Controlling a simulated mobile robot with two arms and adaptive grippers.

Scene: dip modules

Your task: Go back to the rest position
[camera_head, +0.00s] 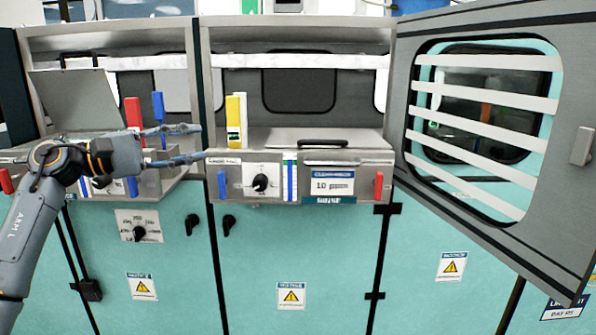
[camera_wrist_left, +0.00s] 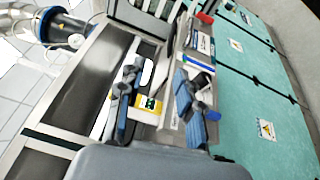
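My left gripper (camera_head: 199,142) reaches in from the left, in front of the gap between two dip modules. Its two fingers point right and stand apart, with nothing between them. In the left wrist view the fingers of this gripper (camera_wrist_left: 157,90) are also spread, with a yellow block (camera_wrist_left: 150,103) behind the space between them. In the head view the yellow block (camera_head: 236,122) stands upright at the left of the middle module (camera_head: 331,190), just right of the fingertips. My right gripper does not show.
A grey windowed door (camera_head: 404,100) stands open at the right. The left module has a raised lid (camera_head: 75,100) and red (camera_head: 133,111) and blue (camera_head: 158,106) upright pieces near my gripper. The middle module has a dial (camera_head: 261,183) and a red handle (camera_head: 378,186).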

